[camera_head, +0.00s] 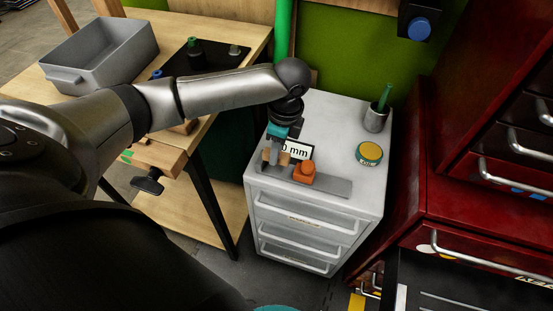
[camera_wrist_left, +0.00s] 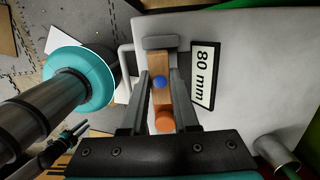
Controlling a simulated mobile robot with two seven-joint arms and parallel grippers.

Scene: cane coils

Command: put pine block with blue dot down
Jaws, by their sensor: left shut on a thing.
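The pine block (camera_wrist_left: 161,97) has a blue dot on its face and lies between the fingers of my left gripper (camera_wrist_left: 161,74) in the left wrist view. My left gripper (camera_head: 275,158) points down over the front left of the grey drawer cabinet's top in the head view and is shut on the block. Fingers partly hide the block there. Whether the block touches the surface below, I cannot tell. My right gripper is not in view.
An orange piece (camera_head: 304,172) sits on a grey metal strip (camera_head: 331,186), beside an "80 mm" sign (camera_wrist_left: 202,76). A yellow-topped tin (camera_head: 369,154) and a metal cup (camera_head: 375,120) stand right on the cabinet (camera_head: 340,115). A wooden bench (camera_head: 230,18) is left.

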